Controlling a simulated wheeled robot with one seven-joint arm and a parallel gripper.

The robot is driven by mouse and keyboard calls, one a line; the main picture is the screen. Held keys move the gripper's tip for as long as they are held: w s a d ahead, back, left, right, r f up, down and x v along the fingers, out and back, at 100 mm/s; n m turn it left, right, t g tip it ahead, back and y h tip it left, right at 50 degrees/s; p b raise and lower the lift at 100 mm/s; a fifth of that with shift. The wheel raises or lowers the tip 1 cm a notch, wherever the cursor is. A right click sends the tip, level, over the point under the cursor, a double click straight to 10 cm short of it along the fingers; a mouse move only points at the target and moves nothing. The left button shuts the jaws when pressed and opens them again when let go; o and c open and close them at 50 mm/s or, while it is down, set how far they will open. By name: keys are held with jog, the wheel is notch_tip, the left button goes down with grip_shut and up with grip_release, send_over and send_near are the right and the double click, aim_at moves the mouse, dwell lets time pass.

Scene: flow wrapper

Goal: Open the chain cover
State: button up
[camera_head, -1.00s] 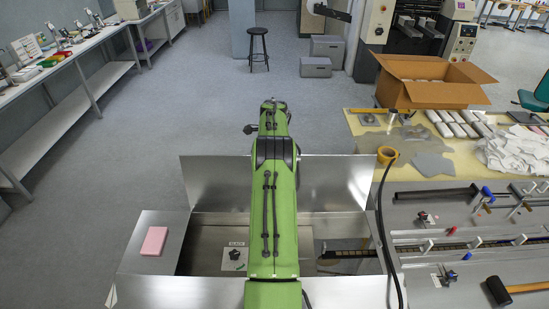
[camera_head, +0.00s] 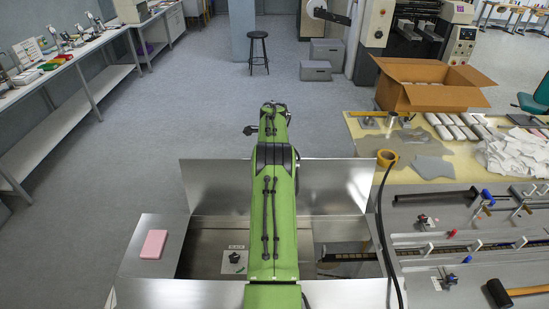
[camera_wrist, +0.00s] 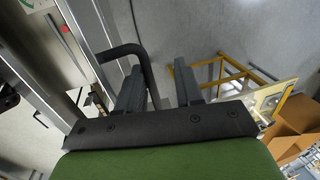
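The likely chain cover is a shiny steel panel (camera_head: 332,185) standing raised behind an open metal bay in the head view. A length of chain (camera_head: 348,256) shows in the bay's right side. In the wrist view, a black bent handle (camera_wrist: 124,50) comes from the metal framing at the left and curves down by my gripper (camera_wrist: 158,85). The two dark fingers are apart. The handle's end passes behind the left finger and shows in the gap; I cannot tell whether it touches.
A pink block (camera_head: 153,244) lies on the metal ledge at the left. A black cable (camera_head: 382,225) runs beside the bay. The workbench (camera_head: 440,215) at the right carries rods, clamps and a hammer (camera_head: 500,293). Open floor lies beyond the panel.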

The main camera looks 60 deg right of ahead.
jog(key=shift+f, duration=0.45)
jog(key=v, duration=1.6)
jog(key=shift+r, duration=0.4)
